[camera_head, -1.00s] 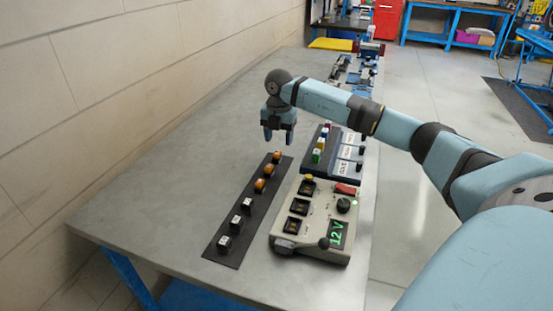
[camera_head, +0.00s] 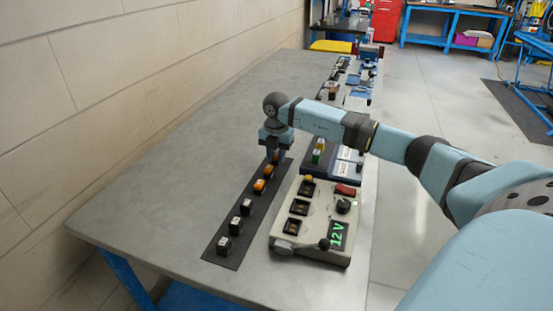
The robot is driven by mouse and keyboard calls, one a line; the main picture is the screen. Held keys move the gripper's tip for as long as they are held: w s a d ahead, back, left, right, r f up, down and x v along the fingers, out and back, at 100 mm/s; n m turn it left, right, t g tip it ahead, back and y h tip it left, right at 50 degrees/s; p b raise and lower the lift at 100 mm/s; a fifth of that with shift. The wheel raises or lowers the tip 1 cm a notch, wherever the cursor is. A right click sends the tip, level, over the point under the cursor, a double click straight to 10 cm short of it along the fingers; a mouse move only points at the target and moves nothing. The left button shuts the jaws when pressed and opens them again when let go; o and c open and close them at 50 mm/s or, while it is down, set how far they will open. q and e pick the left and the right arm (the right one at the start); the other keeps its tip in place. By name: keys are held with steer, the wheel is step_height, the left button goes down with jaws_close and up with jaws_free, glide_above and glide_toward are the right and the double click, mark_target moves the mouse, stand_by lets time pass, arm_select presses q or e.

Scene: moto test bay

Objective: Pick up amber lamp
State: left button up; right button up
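Several lamps stand in a row on a dark strip (camera_head: 233,258) on the grey bench. The farthest amber lamp (camera_head: 276,158) is partly hidden by my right gripper (camera_head: 276,155). That gripper points down with its fingers at this lamp; whether they touch it cannot be made out. My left gripper is not in view.
A beige test box (camera_head: 320,215) with switches and a green "12 V" display stands right of the strip. A dark blue box (camera_head: 345,172) with labels is behind it, under my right forearm. More small parts lie at the far bench end. The bench left of the strip is clear.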

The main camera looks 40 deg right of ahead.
steer(key=shift+c, duration=0.8)
